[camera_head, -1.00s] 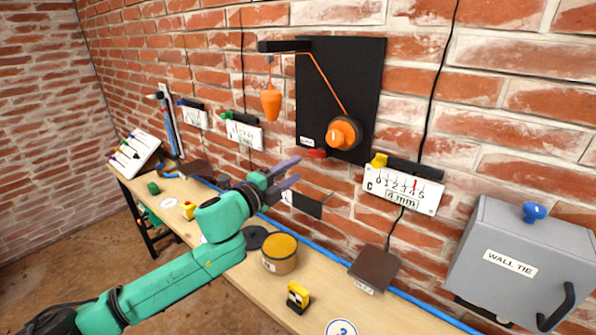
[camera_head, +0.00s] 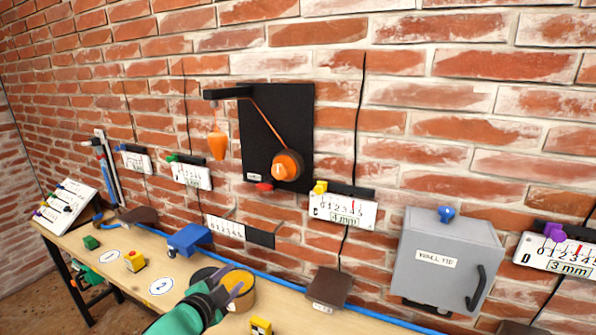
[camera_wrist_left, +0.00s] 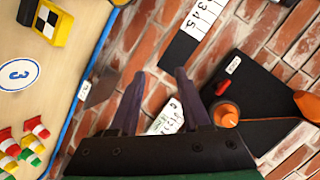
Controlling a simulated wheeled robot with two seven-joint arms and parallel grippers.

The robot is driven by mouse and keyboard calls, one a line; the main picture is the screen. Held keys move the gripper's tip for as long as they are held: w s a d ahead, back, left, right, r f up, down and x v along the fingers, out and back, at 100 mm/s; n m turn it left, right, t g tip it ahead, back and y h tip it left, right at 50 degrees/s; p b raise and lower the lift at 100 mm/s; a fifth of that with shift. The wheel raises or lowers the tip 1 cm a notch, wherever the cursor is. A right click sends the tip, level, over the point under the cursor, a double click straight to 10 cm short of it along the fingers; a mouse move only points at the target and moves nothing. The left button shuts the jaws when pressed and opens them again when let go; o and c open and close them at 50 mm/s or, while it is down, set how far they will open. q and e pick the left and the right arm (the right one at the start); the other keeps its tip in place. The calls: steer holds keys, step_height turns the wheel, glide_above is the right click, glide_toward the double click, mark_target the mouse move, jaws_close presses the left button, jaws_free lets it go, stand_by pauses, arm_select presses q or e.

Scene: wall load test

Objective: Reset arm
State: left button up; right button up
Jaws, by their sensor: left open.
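My left gripper (camera_head: 231,292) is on the green arm that comes in at the bottom of the head view. It is in front of a round tin with a yellow-brown top (camera_head: 240,285) and partly hides it; I cannot tell whether they touch. In the left wrist view the two dark fingers (camera_wrist_left: 157,95) stand apart with nothing between them, facing the brick wall. My right gripper is not in view.
A black wall panel (camera_head: 262,135) holds an orange knob (camera_head: 287,166) and a hanging orange weight (camera_head: 218,146). A grey "WALL TIE" box (camera_head: 425,280) is at right. The bench holds a blue block (camera_head: 190,239), a brown plate (camera_head: 329,288) and yellow blocks (camera_head: 135,261).

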arm_select(q)
steer(key=s+a+f+n+g+y, duration=0.1)
steer(key=s+a+f+n+g, duration=0.2)
steer(key=s+f+n+g, duration=0.7)
steer(key=s+a+f+n+y, duration=0.15)
steer(key=s+f, duration=0.55)
steer(key=s, duration=0.9)
step_height(320, 180, down, 25)
steer(key=g+b, duration=0.1)
steer(key=b, duration=0.3)
steer(key=s+a+f+g+b, duration=0.1)
steer(key=s+a+f, duration=0.1)
steer(key=s+f, duration=0.7)
steer(key=s+a+f+b, duration=0.1)
steer(key=s+f+b, duration=0.1)
steer(key=s+f, duration=0.7)
steer(key=shift+s+a+f+m+g, duration=0.15)
steer(key=shift+a+f+m+g, duration=0.25)
steer(key=shift+f, duration=0.5)
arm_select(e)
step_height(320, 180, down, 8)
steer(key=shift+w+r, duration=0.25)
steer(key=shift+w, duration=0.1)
